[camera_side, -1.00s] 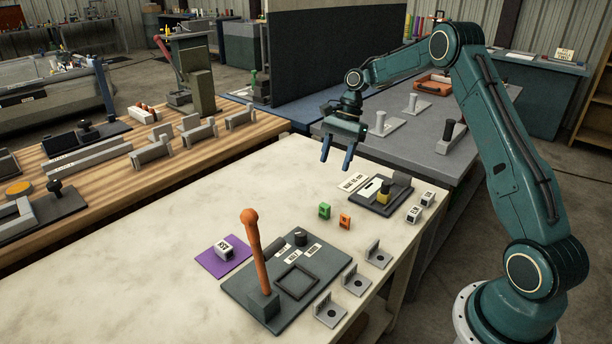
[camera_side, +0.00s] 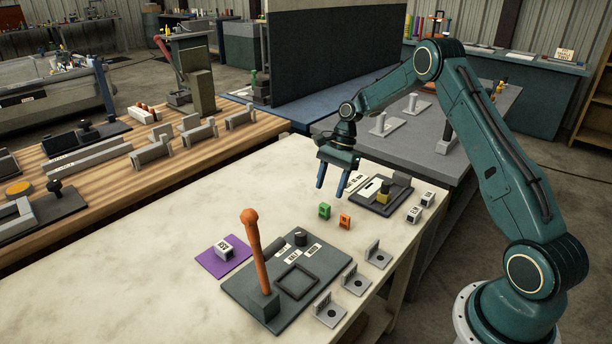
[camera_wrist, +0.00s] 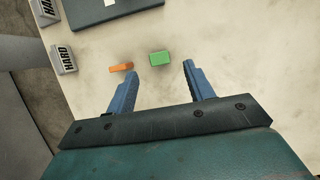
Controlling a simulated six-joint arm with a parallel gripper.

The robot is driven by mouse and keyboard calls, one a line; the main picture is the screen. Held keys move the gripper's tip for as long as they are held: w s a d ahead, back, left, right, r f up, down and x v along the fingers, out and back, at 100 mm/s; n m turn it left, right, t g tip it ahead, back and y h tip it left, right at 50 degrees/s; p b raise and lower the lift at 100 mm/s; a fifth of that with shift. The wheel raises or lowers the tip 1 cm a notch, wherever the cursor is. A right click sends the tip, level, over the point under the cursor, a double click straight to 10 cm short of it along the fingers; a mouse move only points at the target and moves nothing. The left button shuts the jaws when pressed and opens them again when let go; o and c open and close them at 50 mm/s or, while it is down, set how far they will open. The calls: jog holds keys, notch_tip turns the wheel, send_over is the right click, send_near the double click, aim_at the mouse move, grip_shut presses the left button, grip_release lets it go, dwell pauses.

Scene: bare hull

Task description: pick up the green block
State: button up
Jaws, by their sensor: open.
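The green block (camera_side: 324,211) stands on the pale worktop, just left of an orange block (camera_side: 345,221). My gripper (camera_side: 331,191) is open and empty, above the worktop, with its blue fingers pointing down. In the side view the fingertips show just above the green block in the picture, apart from it. In the wrist view the green block (camera_wrist: 160,57) lies beyond the fingertips and between their lines, nearer the left finger. The orange block (camera_wrist: 121,67) lies close to the left fingertip in that view. Neither block is hidden.
A grey panel (camera_side: 230,284) with an upright orange lever (camera_side: 256,250) stands in front. A purple mat (camera_side: 212,263) holds a white labelled block (camera_side: 224,249). Grey brackets (camera_side: 379,258) line the right edge. A dark tray (camera_side: 367,199) sits behind the blocks. The worktop's left is clear.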

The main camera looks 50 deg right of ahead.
aim_at(325, 205)
jog(key=shift+x, duration=0.95)
jog(key=shift+x, duration=2.6)
jog(key=shift+d, duration=0.1)
jog(key=c, duration=1)
